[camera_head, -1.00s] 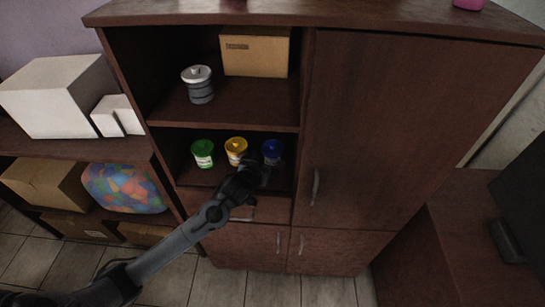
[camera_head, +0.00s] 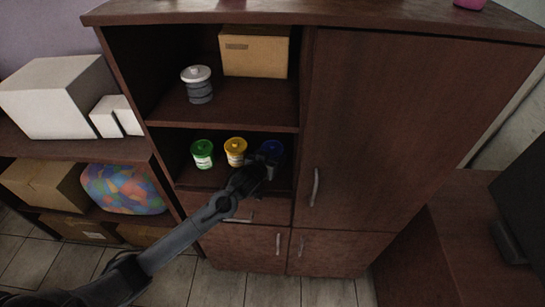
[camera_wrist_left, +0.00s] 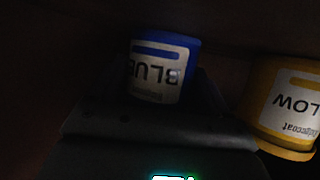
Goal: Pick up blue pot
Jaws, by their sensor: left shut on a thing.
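The blue pot (camera_head: 271,148) stands at the right end of the lower open shelf of the dark wood cabinet. My left gripper (camera_head: 267,164) reaches in from the front and covers its lower part in the head view. In the left wrist view the blue pot (camera_wrist_left: 163,68) shows its "BLUE" label, upside down, directly at my gripper (camera_wrist_left: 160,108). The jaws are shut on the pot; the fingertips are dark and hard to make out. My right gripper is not in view.
A yellow pot (camera_head: 236,150) stands just left of the blue one, with a green pot (camera_head: 203,154) further left. The upper shelf (camera_head: 235,108) is close above. A closed cabinet door (camera_head: 380,130) lies to the right.

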